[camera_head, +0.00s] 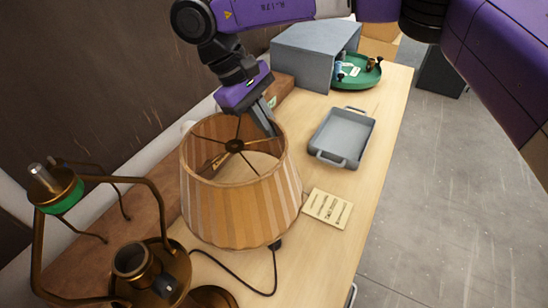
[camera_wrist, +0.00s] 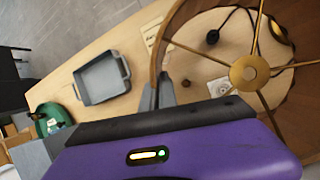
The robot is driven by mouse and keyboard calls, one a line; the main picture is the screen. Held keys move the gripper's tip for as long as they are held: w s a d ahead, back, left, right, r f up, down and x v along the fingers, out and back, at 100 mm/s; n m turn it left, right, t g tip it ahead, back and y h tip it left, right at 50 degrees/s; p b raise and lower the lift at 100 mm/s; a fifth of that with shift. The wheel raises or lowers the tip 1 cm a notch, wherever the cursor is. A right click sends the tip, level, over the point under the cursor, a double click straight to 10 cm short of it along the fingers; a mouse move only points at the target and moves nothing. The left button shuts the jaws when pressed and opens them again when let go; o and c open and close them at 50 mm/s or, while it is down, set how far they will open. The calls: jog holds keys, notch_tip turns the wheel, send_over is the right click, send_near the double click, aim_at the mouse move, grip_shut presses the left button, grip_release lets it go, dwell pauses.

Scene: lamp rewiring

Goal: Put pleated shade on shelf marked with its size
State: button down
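The pleated shade (camera_head: 240,205) is tan and brown, with a brass spider fitting across its open top. It is upright over the wooden bench; I cannot tell whether its lower edge touches the bench. In the wrist view the shade (camera_wrist: 290,120) fills the right side, its brass hub in the middle. My gripper (camera_head: 268,122) reaches down to the far right part of the upper rim. In the wrist view the gripper's fingers (camera_wrist: 158,94) are close together with the rim wall between them. No shelf with a size mark shows.
A brass lamp frame (camera_head: 158,205) stands at the left, close to the shade. A cord with a black plug (camera_head: 275,244) lies by the shade. A printed card (camera_head: 328,208), grey tray (camera_head: 323,157), green round tray (camera_head: 352,83) and grey box (camera_head: 300,63) are on the bench (camera_head: 375,125).

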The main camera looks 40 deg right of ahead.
notch_tip(320, 180, down, 12)
jog(key=p, duration=0.2)
dwell(0.4)
jog(key=shift+f, duration=0.15)
jog(key=c, duration=1.7)
grip_release()
